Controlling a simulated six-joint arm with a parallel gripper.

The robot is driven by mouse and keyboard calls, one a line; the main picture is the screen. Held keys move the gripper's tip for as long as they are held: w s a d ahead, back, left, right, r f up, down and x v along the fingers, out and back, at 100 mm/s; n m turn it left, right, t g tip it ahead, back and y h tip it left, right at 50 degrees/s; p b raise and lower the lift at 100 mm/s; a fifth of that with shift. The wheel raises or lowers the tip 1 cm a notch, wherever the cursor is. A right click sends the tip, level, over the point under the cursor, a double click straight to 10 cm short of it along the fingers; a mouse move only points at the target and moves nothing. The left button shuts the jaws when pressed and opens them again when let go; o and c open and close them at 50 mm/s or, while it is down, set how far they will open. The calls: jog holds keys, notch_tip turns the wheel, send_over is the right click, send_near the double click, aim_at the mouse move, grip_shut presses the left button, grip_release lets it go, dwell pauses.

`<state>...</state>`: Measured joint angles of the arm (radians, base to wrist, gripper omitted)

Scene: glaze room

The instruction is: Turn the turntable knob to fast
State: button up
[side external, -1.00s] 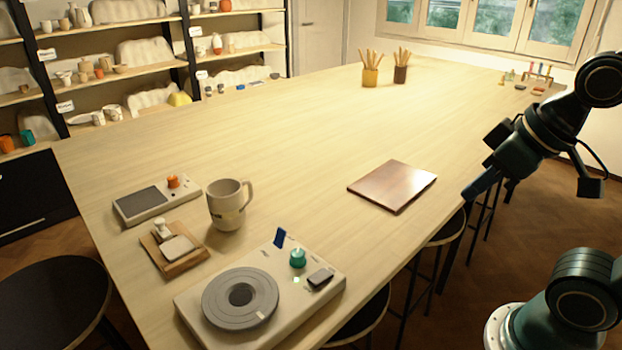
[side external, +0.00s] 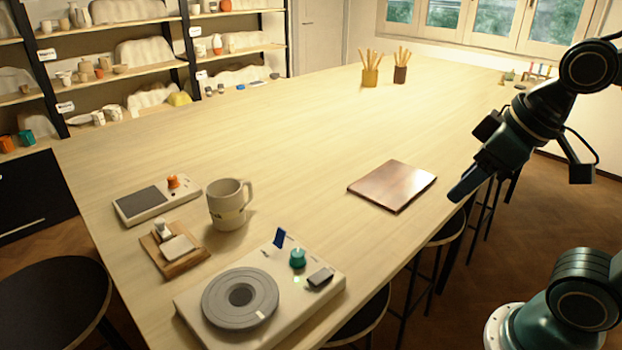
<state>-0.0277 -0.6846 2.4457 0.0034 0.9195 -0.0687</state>
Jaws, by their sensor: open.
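The turntable (side external: 204,328) is a cream box at the near edge of the table, with a round grey wheel (side external: 240,297) on its left part. A teal knob (side external: 298,258) stands on its right part. A small blue tab (side external: 280,237) stands upright behind the knob, and a dark block (side external: 320,277) lies to the knob's right. A small green light shows in front of the knob. The dial marks are too small to read. My gripper (side external: 464,188) is open and empty at the right, beyond the brown board and well apart from the knob.
A grey mug (side external: 228,205) stands just behind the turntable. A scale-like device with an orange knob (side external: 173,182) and a wooden tray (side external: 184,264) are to the left. A brown board (side external: 393,185) lies between my gripper and the turntable. The table's middle is clear.

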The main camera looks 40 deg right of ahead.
jog(key=w+a+r+n+g, duration=0.1)
jog(key=w+a+r+n, duration=0.1)
jog(key=w+n, duration=0.25)
jog(key=n+g, duration=0.4)
jog(key=n, duration=0.7)
send_over(297, 252)
jog(key=f, duration=0.4)
jog(key=shift+s+a+f, duration=0.15)
jog(key=shift+s+f, duration=0.05)
jog(key=shift+s, duration=0.1)
jog(key=shift+f, duration=0.15)
jog(key=f, duration=1.3)
jog(key=shift+w+f, duration=0.25)
grip_shut()
